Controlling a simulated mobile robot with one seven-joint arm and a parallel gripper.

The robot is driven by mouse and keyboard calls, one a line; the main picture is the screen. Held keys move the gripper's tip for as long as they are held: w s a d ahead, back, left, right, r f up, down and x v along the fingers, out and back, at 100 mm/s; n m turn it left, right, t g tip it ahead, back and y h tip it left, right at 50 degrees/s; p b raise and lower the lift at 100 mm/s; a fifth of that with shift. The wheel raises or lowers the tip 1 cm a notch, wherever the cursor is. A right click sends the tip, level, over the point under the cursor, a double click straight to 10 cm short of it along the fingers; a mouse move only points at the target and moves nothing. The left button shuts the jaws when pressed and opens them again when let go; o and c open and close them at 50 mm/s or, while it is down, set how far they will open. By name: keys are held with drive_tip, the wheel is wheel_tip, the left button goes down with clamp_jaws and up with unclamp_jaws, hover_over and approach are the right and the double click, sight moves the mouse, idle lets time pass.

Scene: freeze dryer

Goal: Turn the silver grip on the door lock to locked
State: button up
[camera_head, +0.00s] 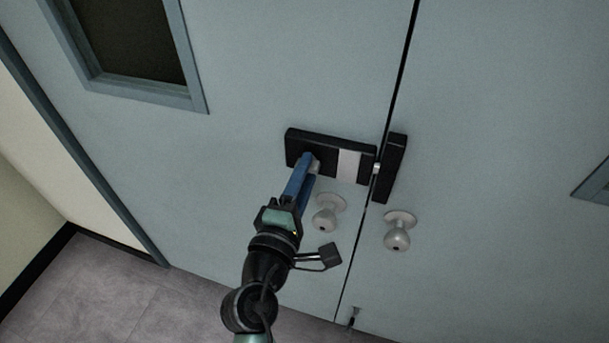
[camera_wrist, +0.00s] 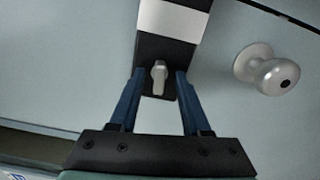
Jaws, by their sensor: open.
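The door lock is a black box (camera_head: 297,143) with a white label, mounted on the left door leaf, with a black strike (camera_head: 390,168) on the right leaf. My gripper (camera_head: 311,163) is at the left part of the lock. In the wrist view the silver grip (camera_wrist: 159,77) stands on the black plate, lying lengthwise along the lock. The blue fingers of my gripper (camera_wrist: 159,78) are open, one on either side of the grip, with a visible gap on each side. In the head view my fingers hide most of the silver grip.
Two silver round knobs sit below the lock, one on the left leaf (camera_head: 328,212) and one on the right leaf (camera_head: 398,232). The left knob also shows in the wrist view (camera_wrist: 266,70). A framed window (camera_head: 200,90) is at upper left. The door around the lock is otherwise flat.

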drive_tip(key=shift+s, duration=0.15)
drive_tip(key=b+v, duration=0.2)
drive_tip(key=v, duration=1)
drive_tip(key=shift+s+a+b, duration=0.2)
drive_tip(key=shift+s+b, duration=0.15)
drive_tip(key=w+d+r+m+t+p, duration=0.1)
drive_tip(key=w+r+m, duration=0.15)
drive_tip(key=r, duration=0.55)
drive_tip(key=w+d+r+m+t+p, duration=0.1)
drive_tip(key=w+r+m, duration=0.1)
drive_tip(key=r+m, duration=0.35)
drive_tip(key=w+d+r+m+t+p, duration=0.1)
drive_tip(key=w+r+m+p, duration=0.1)
drive_tip(key=r, duration=0.7)
drive_tip(key=s+r+m+t+y+p, duration=0.1)
drive_tip(key=s+r+m+t+y, duration=0.1)
drive_tip(key=r, duration=1.1)
drive_tip(key=s+d+r+m+t+y+p, duration=0.1)
drive_tip(key=s+r+m+t+y, duration=0.2)
drive_tip(key=r, duration=1)
drive_tip(key=s+m+t, duration=0.1)
drive_tip(key=s+t, duration=0.1)
drive_tip(key=shift+s+r+y+p, duration=0.3)
drive_tip(key=shift+s+r, duration=0.05)
